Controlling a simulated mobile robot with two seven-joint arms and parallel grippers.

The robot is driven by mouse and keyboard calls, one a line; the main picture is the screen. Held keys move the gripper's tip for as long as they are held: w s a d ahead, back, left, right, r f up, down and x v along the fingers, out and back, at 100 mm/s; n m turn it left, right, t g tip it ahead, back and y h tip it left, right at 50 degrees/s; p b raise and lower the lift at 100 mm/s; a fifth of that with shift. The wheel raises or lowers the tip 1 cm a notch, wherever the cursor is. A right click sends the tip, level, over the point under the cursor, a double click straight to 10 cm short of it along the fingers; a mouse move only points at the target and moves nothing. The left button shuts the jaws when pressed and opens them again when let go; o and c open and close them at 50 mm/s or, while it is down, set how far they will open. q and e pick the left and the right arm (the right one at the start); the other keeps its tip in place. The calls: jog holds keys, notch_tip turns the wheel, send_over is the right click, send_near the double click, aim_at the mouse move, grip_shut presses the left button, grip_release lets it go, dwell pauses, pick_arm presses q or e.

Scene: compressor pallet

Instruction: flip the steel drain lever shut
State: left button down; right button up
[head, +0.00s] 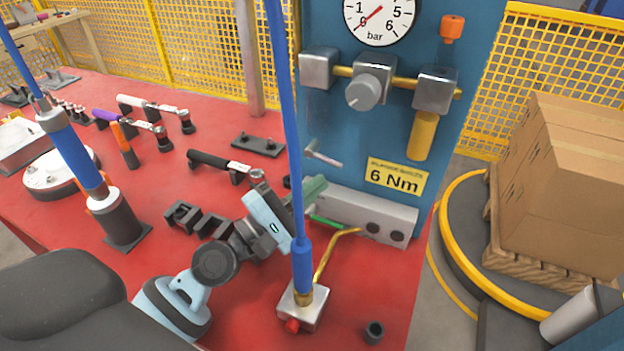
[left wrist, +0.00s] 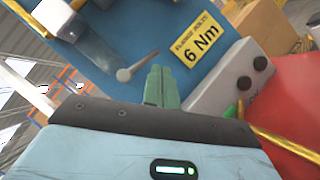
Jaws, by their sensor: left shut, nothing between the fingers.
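The steel drain lever (head: 323,155) is a thin metal handle on the blue panel, below the silver valve blocks. It slants down to the right in the head view. In the left wrist view the lever (left wrist: 137,66) shows as a short rod with a round end, just left of my fingertips. My left gripper (head: 316,184) has green fingers, shut with nothing between them. It is just below the lever in the head view. The fingertips (left wrist: 161,72) look close to the lever but apart from it; the exact depth gap is unclear. My right gripper is not in view.
A grey box (head: 365,215) with two dark knobs stands below the yellow 6 Nm label (head: 395,178). A blue hose (head: 285,130) rises in front of the panel beside my gripper. A brass pipe (head: 325,255) and several torque tools lie around on the red table (head: 235,195).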

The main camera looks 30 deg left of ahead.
pick_arm(q)
jog(key=b+v, duration=0.2)
jog(key=v, duration=0.3)
jog(key=shift+s, duration=0.15)
dwell(0.3)
